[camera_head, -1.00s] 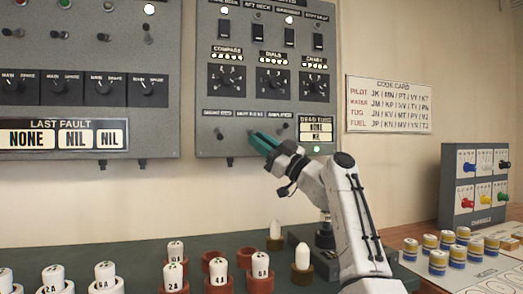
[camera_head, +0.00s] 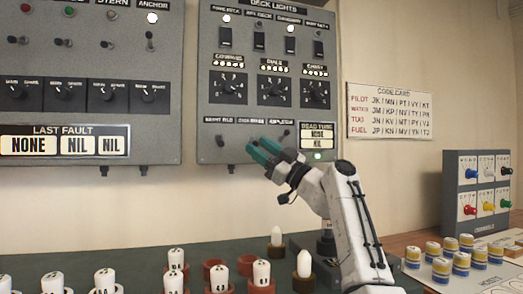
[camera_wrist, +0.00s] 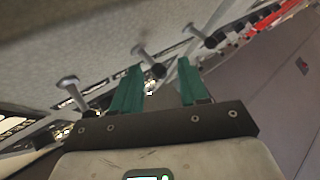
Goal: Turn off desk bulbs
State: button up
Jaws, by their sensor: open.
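The deck lights panel (camera_head: 208,90) hangs on the wall. Its lower row has three small labels, the middle one (camera_head: 251,122) seeming to read desk bulbs, though blurred. A toggle lever (camera_head: 220,141) stands under the left label and another (camera_head: 286,133) under the right one; the middle one is hidden behind my gripper in the head view. My gripper (camera_head: 257,149), with green fingers, is open at the lower middle of the panel. In the wrist view three metal levers show; the middle lever (camera_wrist: 146,58) is just beyond the gap between the fingertips (camera_wrist: 157,68). Contact cannot be told.
A second panel (camera_head: 90,110) hangs at the left. White numbered bulbs (camera_head: 262,272) stand in red sockets on the desk below. A code card (camera_head: 389,111) is on the wall, and a grey box with coloured plugs (camera_head: 480,180) stands at the right.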

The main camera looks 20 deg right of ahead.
jog(key=v, duration=0.7)
jog(key=shift+f, duration=0.2)
jog(key=shift+s+d, duration=0.1)
dwell(0.4)
